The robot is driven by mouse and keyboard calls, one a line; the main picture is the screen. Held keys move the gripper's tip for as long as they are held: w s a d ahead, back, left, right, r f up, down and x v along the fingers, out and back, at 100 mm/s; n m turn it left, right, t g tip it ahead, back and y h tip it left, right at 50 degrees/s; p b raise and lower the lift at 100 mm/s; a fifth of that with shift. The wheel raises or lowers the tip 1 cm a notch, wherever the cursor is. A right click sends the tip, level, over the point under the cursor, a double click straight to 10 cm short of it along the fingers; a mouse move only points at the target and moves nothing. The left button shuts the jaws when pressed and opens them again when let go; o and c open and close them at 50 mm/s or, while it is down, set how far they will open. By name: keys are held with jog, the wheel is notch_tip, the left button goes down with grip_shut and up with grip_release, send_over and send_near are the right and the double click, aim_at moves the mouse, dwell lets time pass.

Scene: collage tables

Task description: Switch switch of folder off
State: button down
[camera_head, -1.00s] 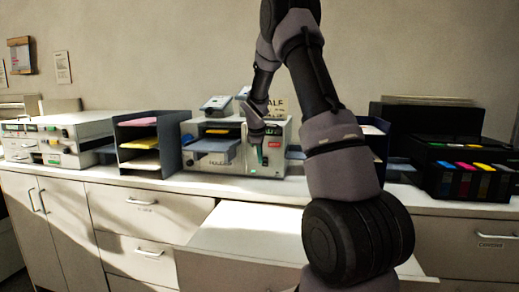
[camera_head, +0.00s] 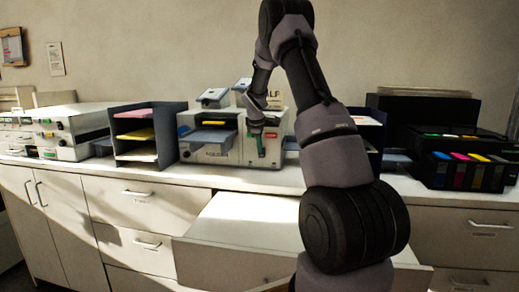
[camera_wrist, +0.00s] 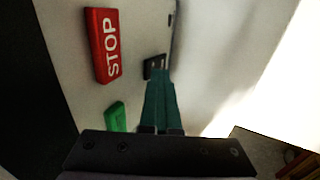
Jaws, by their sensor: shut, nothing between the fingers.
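The folder (camera_head: 212,152), a white machine with a grey tray at its front, stands on the counter in the head view. Its front panel fills much of the wrist view (camera_wrist: 140,30). There a small black switch (camera_wrist: 154,64) sits right of a red STOP button (camera_wrist: 105,45) and above a green button (camera_wrist: 115,116). My gripper (camera_head: 260,150) is at the right part of the machine's front. In the wrist view its teal fingers (camera_wrist: 160,78) are shut together and empty, with the tips at the switch's lower edge. I cannot tell whether they touch it, or the switch's position.
A dark paper rack (camera_head: 134,155) stands left of the folder, with another white machine (camera_head: 68,132) beyond it. A black printer (camera_head: 455,155) with coloured cartridges stands at the right. An open drawer (camera_head: 235,225) juts out below the counter.

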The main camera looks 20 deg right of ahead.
jog(key=shift+r, duration=0.75)
